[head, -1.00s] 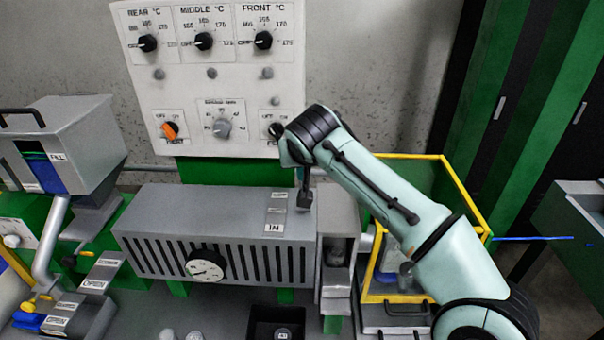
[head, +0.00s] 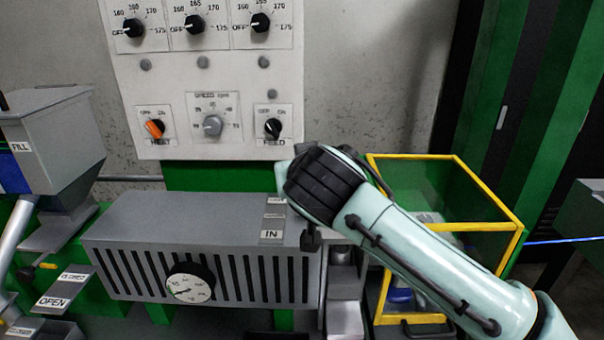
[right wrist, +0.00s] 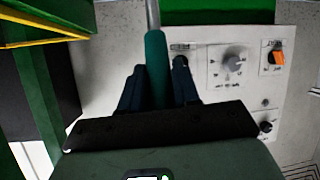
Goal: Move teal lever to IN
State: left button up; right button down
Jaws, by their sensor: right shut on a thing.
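The teal lever (right wrist: 156,70) shows in the right wrist view as a teal grip on a grey rod. My right gripper (right wrist: 157,78) is shut on it, one dark finger on each side. In the head view my right arm comes in from the right, and its dark wrist hides the lever and most of the fingers. The wrist is just right of the IN label (head: 271,234), which sits at the front of a label strip on the grey slotted housing (head: 130,220). The labels behind IN are partly covered. My left gripper is in neither view.
A white control panel (head: 190,85) with knobs stands behind the housing. A dial gauge (head: 190,288) is on the housing front. A yellow-framed guard (head: 445,225) stands right of the housing under my forearm. A grey hopper (head: 50,145) stands at the left.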

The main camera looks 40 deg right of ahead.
jog(key=shift+a+f, duration=0.1)
jog(key=shift+f, duration=0.15)
jog(key=c, duration=0.9)
grip_release()
jog(key=shift+s, duration=0.1)
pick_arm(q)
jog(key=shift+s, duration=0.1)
pick_arm(e)
jog(key=shift+r, duration=0.1)
jog(key=shift+s+a+r, duration=0.1)
jog(key=shift+s+r, duration=0.05)
jog(key=shift+r, duration=0.05)
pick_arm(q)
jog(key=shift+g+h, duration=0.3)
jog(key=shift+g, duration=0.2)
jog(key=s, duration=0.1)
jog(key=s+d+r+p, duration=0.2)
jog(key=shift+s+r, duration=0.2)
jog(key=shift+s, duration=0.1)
pick_arm(e)
jog(key=v, duration=1.3)
jog(key=shift+a+f, duration=0.1)
